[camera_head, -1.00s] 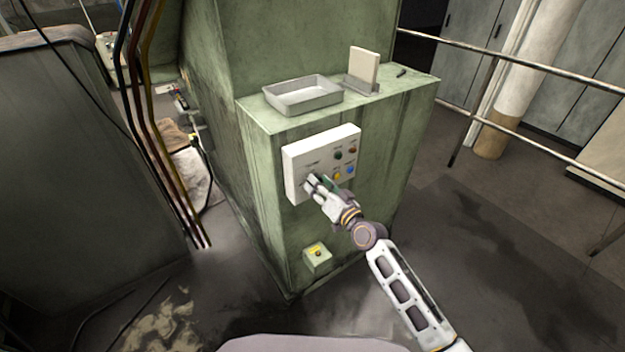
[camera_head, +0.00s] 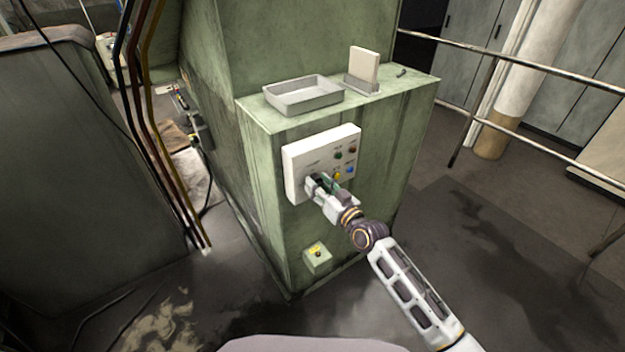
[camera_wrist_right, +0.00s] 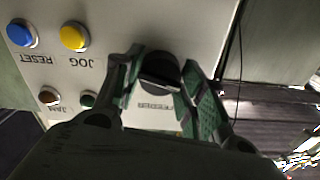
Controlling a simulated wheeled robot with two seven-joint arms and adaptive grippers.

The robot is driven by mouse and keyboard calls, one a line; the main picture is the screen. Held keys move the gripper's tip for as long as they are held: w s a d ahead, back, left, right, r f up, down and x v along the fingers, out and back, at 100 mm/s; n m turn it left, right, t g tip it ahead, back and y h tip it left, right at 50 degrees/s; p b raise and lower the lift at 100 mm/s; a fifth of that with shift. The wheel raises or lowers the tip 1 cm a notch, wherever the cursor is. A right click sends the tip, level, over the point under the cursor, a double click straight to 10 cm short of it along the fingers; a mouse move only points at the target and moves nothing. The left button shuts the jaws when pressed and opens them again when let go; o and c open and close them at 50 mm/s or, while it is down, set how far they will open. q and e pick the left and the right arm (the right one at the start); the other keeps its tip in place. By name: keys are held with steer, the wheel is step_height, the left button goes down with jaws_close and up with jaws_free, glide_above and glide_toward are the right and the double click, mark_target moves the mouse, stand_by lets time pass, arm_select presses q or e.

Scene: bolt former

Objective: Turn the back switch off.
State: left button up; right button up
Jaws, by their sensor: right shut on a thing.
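A white control panel (camera_head: 309,153) is fixed to the front of the green machine. My right gripper (camera_head: 318,182) is at the lower left of this panel. In the right wrist view, the fingers of my right gripper (camera_wrist_right: 160,85) are on either side of a black rotary switch (camera_wrist_right: 160,66), closed on its knob. The lettering by the switch appears upside down and seems to read FEEDER. In the head view the gripper hides most of the switch. I cannot tell from these frames which switch is the back one. My left gripper is not in view.
Blue (camera_wrist_right: 22,33) and yellow (camera_wrist_right: 74,36) buttons sit beside the switch, with others near. A grey tray (camera_head: 303,95) stands on the machine's ledge. A small box with a yellow top (camera_head: 317,256) is below the panel. A railing runs at the right.

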steer(key=shift+n, duration=1.9)
steer(key=o, duration=1)
steer(key=shift+c, duration=0.2)
steer(key=o, duration=0.4)
steer(key=shift+c, duration=0.2)
steer(key=shift+s+d+p, duration=0.4)
steer(key=shift+s+p, duration=0.1)
steer(key=shift+p, duration=0.1)
steer(key=shift+p+v, duration=0.55)
steer(key=shift+v, duration=0.65)
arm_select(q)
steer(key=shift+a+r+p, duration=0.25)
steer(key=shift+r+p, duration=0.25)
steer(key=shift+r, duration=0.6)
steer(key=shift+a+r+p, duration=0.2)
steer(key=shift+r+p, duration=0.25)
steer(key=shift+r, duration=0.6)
arm_select(e)
steer(key=shift+v, duration=2.15)
